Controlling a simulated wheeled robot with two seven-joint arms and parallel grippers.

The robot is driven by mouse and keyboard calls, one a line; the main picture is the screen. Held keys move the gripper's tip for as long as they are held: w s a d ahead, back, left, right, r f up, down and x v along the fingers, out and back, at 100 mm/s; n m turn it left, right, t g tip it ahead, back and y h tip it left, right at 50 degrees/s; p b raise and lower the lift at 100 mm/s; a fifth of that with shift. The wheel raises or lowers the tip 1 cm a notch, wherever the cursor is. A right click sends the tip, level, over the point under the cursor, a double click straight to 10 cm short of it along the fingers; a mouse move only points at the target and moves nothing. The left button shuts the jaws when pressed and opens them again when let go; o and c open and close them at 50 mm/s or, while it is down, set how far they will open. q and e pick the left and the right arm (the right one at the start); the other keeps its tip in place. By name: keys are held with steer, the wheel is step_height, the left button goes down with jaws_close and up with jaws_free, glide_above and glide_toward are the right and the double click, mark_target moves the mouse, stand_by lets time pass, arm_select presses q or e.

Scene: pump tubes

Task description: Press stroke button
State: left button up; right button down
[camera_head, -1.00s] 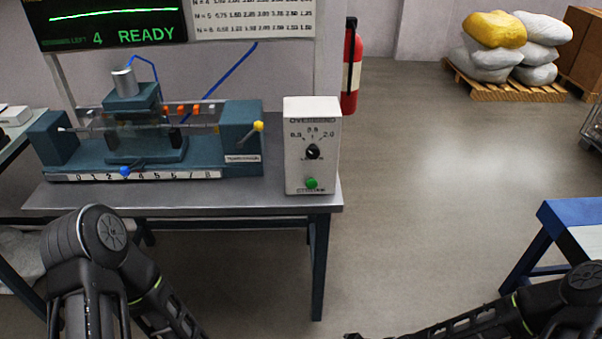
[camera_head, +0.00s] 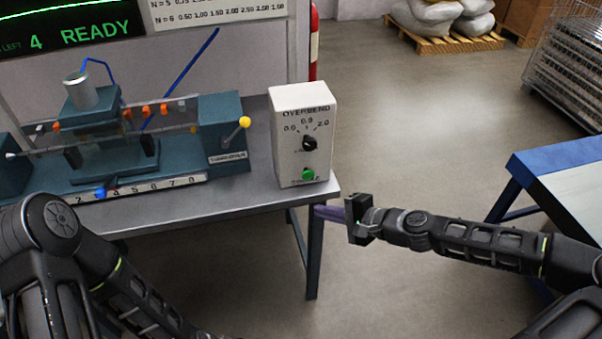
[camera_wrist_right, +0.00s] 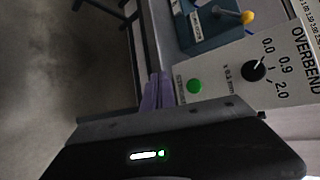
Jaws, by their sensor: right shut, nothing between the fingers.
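The green stroke button (camera_head: 308,174) is low on the front of a white control box (camera_head: 289,150), below a black dial (camera_head: 309,143). The box stands at the table's right front corner. The button also shows in the right wrist view (camera_wrist_right: 194,86), with the dial (camera_wrist_right: 254,71) to its right. My right gripper (camera_head: 325,212) has purplish fingers, shut and empty. It is in front of the table edge, lower than the button and apart from it. In the right wrist view the fingers (camera_wrist_right: 156,92) lie left of the button. My left arm is at the lower left; its gripper is out of view.
The grey table (camera_head: 215,203) carries a teal bending machine (camera_head: 225,130) with a yellow-knobbed lever (camera_head: 244,122). A screen (camera_head: 70,35) above reads "4 READY". A blue-edged table (camera_head: 555,160) stands at the right. The floor between the tables is open.

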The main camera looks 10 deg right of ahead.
mark_target(308, 174)
steer(key=shift+s+d, duration=0.15)
steer(key=shift+d, duration=0.05)
steer(key=shift+w, duration=0.2)
steer(key=w+b, duration=0.3)
steer(key=w, duration=0.5)
steer(key=shift+w+a, duration=0.25)
steer(key=shift+a, duration=0.05)
steer(key=shift+w, duration=0.15)
stand_by(1.8)
steer(key=shift+w+b, duration=0.25)
steer(key=shift+b, duration=0.05)
